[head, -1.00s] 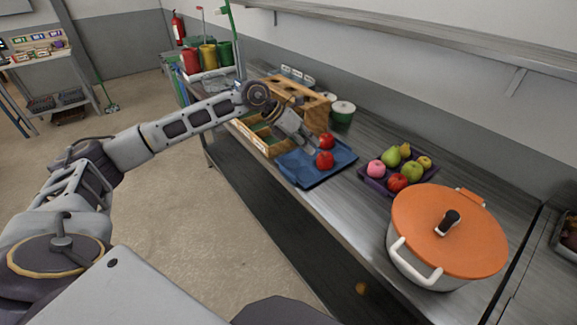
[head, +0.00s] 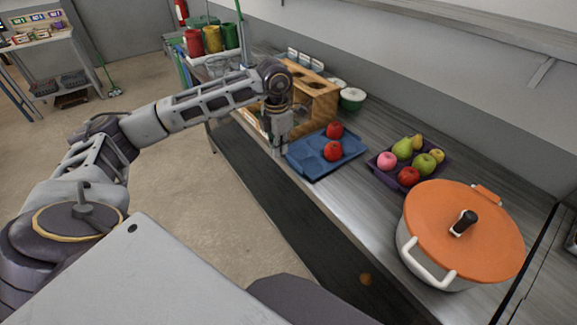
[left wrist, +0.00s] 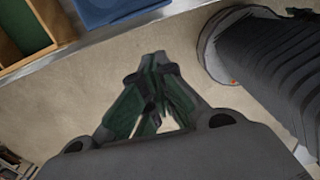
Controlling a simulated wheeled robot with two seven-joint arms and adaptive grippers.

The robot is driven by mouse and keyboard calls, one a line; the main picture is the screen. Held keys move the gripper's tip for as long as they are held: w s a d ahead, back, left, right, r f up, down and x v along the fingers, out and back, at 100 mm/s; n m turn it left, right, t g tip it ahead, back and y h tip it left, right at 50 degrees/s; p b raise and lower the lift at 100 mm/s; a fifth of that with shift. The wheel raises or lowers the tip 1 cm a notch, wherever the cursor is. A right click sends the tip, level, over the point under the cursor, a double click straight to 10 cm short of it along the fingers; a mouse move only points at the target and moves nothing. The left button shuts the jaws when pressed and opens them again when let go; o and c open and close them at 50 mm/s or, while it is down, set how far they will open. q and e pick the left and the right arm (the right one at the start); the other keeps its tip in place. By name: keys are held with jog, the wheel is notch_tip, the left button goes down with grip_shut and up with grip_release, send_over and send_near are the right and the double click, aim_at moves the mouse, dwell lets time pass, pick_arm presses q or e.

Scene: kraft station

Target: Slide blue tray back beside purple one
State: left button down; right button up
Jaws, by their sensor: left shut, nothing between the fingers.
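The blue tray (head: 312,167) lies on the steel counter and holds two red fruits (head: 333,151). Its edge also shows at the top of the left wrist view (left wrist: 112,10). The purple tray (head: 385,178) lies to its right, with a strip of bare counter between them, and holds several fruits. My left gripper (head: 277,150) points down at the left end of the blue tray, near the counter's front edge. In the left wrist view its fingers (left wrist: 158,58) are together and empty, over the floor and apart from the tray. My right gripper is out of view.
A wooden organizer (head: 318,101) stands behind and left of the blue tray. A large pot with an orange lid (head: 462,228) stands right of the purple tray. The counter behind the trays is clear.

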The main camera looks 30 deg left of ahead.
pick_arm(q)
jog(key=shift+s+a, duration=0.2)
jog(key=shift+f, duration=0.15)
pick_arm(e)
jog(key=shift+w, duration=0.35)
pick_arm(q)
jog(key=shift+w+d+f+p, duration=0.3)
jog(key=shift+w+f, duration=0.3)
jog(key=shift+f, duration=1)
jog(key=shift+w+d+f+p, duration=0.2)
jog(key=shift+w+f+p, duration=0.3)
jog(key=shift+f, duration=1.15)
jog(key=shift+w+d+f+p, duration=0.25)
jog(key=shift+w+f, duration=0.45)
jog(key=shift+f, duration=0.9)
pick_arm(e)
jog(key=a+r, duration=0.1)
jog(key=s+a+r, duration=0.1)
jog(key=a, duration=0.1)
pick_arm(q)
jog(key=shift+w, duration=0.1)
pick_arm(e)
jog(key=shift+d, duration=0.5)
